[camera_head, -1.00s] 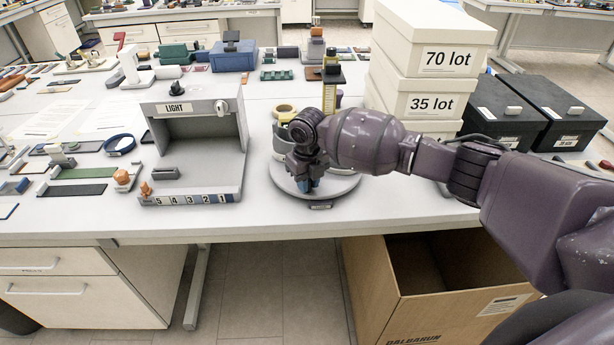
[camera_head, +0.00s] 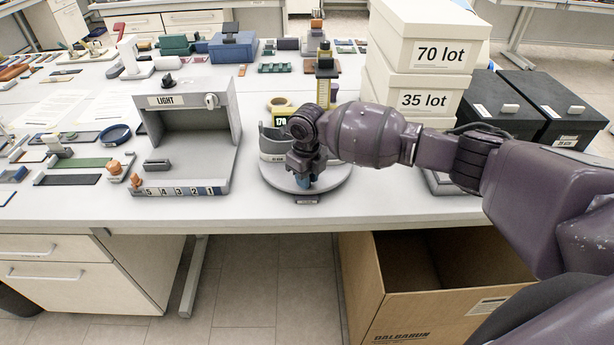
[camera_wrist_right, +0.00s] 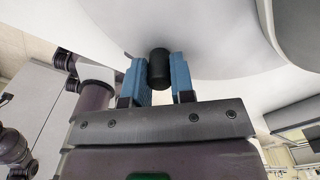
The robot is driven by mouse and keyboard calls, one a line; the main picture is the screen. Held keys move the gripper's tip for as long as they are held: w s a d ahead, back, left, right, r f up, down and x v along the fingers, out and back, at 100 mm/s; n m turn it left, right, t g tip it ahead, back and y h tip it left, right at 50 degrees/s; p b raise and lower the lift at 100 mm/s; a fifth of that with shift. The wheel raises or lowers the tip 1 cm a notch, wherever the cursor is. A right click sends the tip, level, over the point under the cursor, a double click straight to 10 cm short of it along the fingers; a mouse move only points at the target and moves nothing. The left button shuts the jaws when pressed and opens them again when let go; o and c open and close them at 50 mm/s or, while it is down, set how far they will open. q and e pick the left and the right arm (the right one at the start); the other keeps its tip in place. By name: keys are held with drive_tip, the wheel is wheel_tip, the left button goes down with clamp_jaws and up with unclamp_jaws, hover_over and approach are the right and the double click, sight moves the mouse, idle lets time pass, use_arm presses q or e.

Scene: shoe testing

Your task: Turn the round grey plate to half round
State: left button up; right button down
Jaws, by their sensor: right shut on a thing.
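The round grey plate (camera_head: 337,183) lies near the table's front edge, and its pale surface fills the top of the right wrist view (camera_wrist_right: 215,45). A grey curved upright piece (camera_head: 270,142) stands on its back left part. My right gripper (camera_head: 303,181) points down over the plate's front part. In the right wrist view its blue fingers (camera_wrist_right: 160,78) are on both sides of a short black knob (camera_wrist_right: 159,66) on the plate and are shut on it. The arm hides part of the plate's right side. My left gripper is not in view.
A grey light booth (camera_head: 187,140) stands left of the plate. White lot boxes (camera_head: 425,60) and black boxes (camera_head: 500,105) stand to the right. An open cardboard box (camera_head: 365,290) is below the table edge.

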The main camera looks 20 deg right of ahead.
drive_tip(key=shift+w+d+r, duration=0.1)
idle(0.4)
drive_tip(key=c, duration=1)
unclamp_jaws()
drive_tip(key=shift+o, duration=0.2)
wheel_tip(320, 180, up, 11)
